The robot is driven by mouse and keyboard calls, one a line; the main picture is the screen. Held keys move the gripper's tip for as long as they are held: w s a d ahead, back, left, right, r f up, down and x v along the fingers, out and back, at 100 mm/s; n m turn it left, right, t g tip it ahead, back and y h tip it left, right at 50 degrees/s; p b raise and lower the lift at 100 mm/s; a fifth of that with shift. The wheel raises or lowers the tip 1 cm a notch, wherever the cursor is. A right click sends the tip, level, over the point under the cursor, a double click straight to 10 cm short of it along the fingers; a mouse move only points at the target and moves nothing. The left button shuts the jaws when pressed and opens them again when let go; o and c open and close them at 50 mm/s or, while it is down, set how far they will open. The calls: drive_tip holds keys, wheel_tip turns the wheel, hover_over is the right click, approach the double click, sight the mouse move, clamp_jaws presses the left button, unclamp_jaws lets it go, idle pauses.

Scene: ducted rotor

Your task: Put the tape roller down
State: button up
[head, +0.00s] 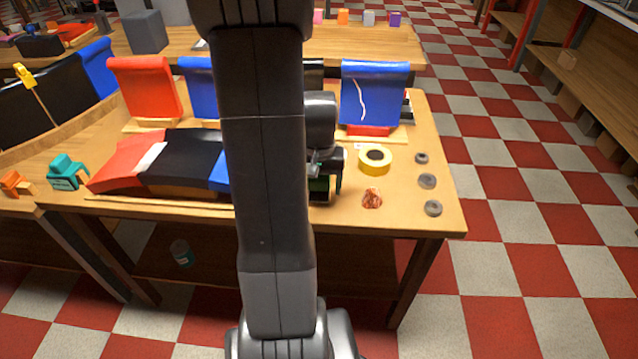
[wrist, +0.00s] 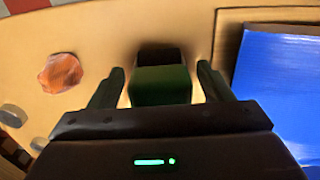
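A green and dark block-shaped thing, which I take to be the tape roller (wrist: 162,86), stands at the table in the wrist view, between the fingers of my gripper (wrist: 160,82). A narrow gap shows on each side of it, so the fingers are open around it and do not appear to grip it. In the head view only a bit of its green (head: 319,186) shows near the table's front edge. My arm and wrist hide most of the gripper there.
A yellow tape ring (head: 375,161), an orange-brown lump (head: 372,198) and grey discs (head: 427,181) lie to the right on the wooden table (head: 405,222). A blue panel (wrist: 280,85) is close beside the gripper. Teal (head: 67,172) and orange (head: 15,184) pieces stand far left.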

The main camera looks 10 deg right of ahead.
sight(319, 176)
wheel_tip(319, 176, up, 12)
drive_tip(key=shift+r+p, duration=0.2)
drive_tip(key=shift+p, duration=0.7)
drive_tip(key=shift+f, duration=0.1)
wheel_tip(319, 176, down, 13)
drive_tip(key=shift+r+b, duration=0.2)
drive_tip(key=shift+b, duration=0.8)
wheel_tip(319, 176, up, 3)
drive_tip(key=shift+f+p, duration=0.1)
drive_tip(key=shift+p, duration=0.3)
drive_tip(key=shift+r, duration=0.7)
